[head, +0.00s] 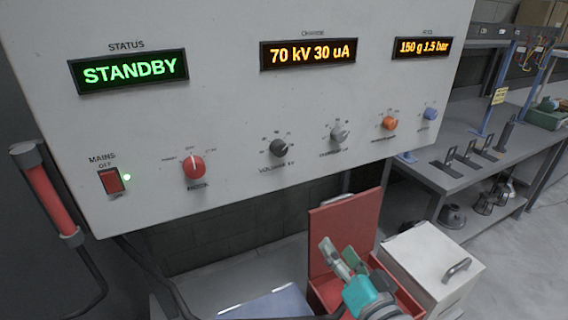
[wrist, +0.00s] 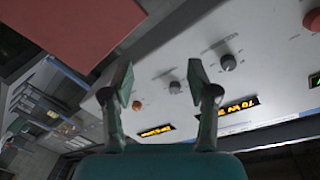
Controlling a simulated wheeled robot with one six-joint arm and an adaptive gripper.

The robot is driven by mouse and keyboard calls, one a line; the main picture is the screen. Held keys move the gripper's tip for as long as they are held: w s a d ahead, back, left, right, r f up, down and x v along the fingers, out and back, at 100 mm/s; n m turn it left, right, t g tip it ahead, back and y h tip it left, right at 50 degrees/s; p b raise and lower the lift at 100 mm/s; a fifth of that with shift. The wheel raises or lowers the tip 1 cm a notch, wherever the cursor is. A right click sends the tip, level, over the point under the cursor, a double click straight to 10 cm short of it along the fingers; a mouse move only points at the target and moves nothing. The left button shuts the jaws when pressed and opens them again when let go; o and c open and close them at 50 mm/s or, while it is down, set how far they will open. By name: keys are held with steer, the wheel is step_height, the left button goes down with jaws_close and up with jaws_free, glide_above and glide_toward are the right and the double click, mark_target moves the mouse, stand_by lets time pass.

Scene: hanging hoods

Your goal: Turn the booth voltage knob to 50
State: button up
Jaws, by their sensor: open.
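The booth's control panel (head: 230,110) fills much of the head view. Its voltage knob (head: 279,147) is dark grey, with small scale marks around it too fine to read. The display above (head: 308,53) reads 70 kV 30 uA. My gripper (head: 340,250) is open and empty, low and to the right of the knob, clear of the panel. In the wrist view, its fingers (wrist: 160,84) are spread, with the lighter grey knob (wrist: 174,87) between them in the picture. The voltage knob (wrist: 228,62) is just right of the right finger.
A red knob (head: 194,167), an orange knob (head: 390,123) and a blue knob (head: 430,114) share the row. The mains switch (head: 112,181) is at the left. An open red box (head: 345,230) and a white box (head: 432,268) are near my gripper.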

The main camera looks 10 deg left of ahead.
mark_target(282, 151)
steer(key=w+a+r+n+g+y, duration=0.1)
steer(key=a+r+y, duration=0.15)
steer(key=r, duration=0.45)
steer(key=w+a+r+n+y, duration=0.1)
steer(key=a+r, duration=0.3)
steer(key=r, duration=0.4)
steer(key=x, duration=1)
steer(key=shift+w+f, duration=0.25)
steer(key=shift+w, duration=0.2)
jaws_close()
